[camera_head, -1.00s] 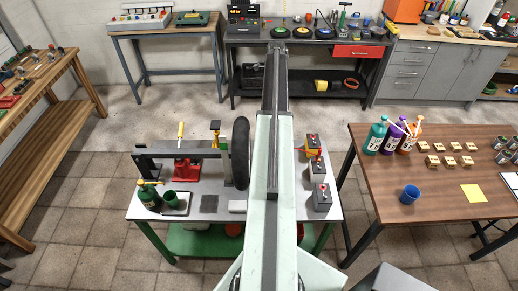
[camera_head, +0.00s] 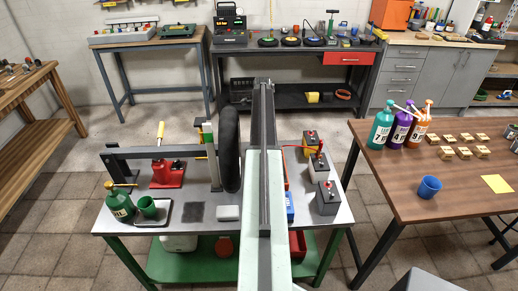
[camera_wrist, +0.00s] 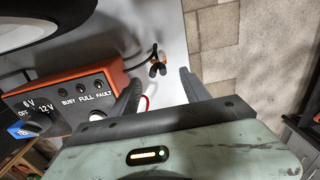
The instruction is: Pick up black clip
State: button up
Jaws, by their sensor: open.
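The black clip (camera_wrist: 157,69) shows in the wrist view at the edge of the pale bench top, near the end of a dark cable. A small orange part is beside it. My gripper (camera_wrist: 160,78) is open, with one dark finger on each side of the clip in the picture. I cannot tell how far the clip is from the fingers in depth, and nothing is seen gripped. In the head view my arm hides the gripper and the clip.
A red cable (camera_wrist: 147,103) passes by the left finger. Grey batteries (camera_head: 328,197) and a black tyre (camera_head: 229,150) stand on the bench (camera_head: 335,216).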

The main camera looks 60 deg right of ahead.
jog(key=f+b, duration=0.4)
jog(key=f, duration=0.1)
jog(key=f+b, duration=0.2)
jog(key=shift+w+a+f+b, duration=0.25)
jog(key=shift+b, duration=0.1)
jog(key=shift+r, duration=0.15)
grip_shut()
